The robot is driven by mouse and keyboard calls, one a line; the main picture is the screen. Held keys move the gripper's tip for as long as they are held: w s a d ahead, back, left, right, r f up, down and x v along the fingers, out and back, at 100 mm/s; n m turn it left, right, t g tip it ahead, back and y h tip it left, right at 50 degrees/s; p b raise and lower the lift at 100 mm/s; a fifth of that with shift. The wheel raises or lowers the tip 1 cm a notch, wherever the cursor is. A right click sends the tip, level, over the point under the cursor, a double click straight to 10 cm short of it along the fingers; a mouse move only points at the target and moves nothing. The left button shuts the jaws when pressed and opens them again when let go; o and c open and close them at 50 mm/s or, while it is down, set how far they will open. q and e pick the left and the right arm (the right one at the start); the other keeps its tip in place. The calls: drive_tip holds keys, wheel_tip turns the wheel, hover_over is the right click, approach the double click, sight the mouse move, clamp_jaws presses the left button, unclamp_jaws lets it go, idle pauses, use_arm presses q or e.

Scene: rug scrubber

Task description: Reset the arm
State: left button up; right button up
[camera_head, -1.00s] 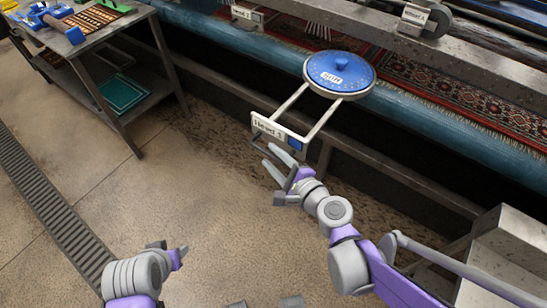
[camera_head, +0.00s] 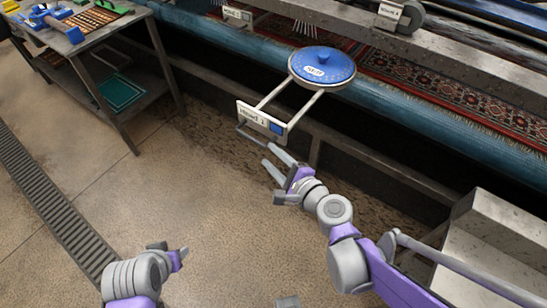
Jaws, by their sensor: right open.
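A blue round scrubber head (camera_head: 321,65) sits over the blue beam, with a pale two-rod frame reaching toward me. The frame ends in a handle plate (camera_head: 262,118) with a "Head" label and a blue square. My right gripper (camera_head: 277,160) is open and empty, its fingers just below the handle plate in the picture. I cannot tell whether a finger touches the thin grey bar under the plate. My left gripper (camera_head: 172,252) is over bare floor at the lower left, clear of the scrubber. Its jaw opening is not clear.
A metal table (camera_head: 100,45) with blue and orange items and a green tray (camera_head: 120,92) below stands at the upper left. A patterned rug (camera_head: 440,92) lies beyond the blue beam (camera_head: 440,130). A grey metal block (camera_head: 490,225) is at the right. Open floor lies between.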

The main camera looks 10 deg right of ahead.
drive_tip(key=s+f+n+g+h, duration=0.1)
drive_tip(key=s+f+n+g, duration=0.4)
drive_tip(key=s+n, duration=0.65)
drive_tip(key=s+d+f+n+g+h+p, duration=0.1)
drive_tip(key=s+d+n+g+h, duration=0.2)
drive_tip(key=d+n, duration=0.4)
drive_tip(key=shift+s+d+n+g+h, duration=0.3)
drive_tip(key=shift+s+n+g+h, duration=0.15)
drive_tip(key=shift+n+h, duration=0.4)
drive_tip(key=shift+f, duration=0.1)
idle(0.6)
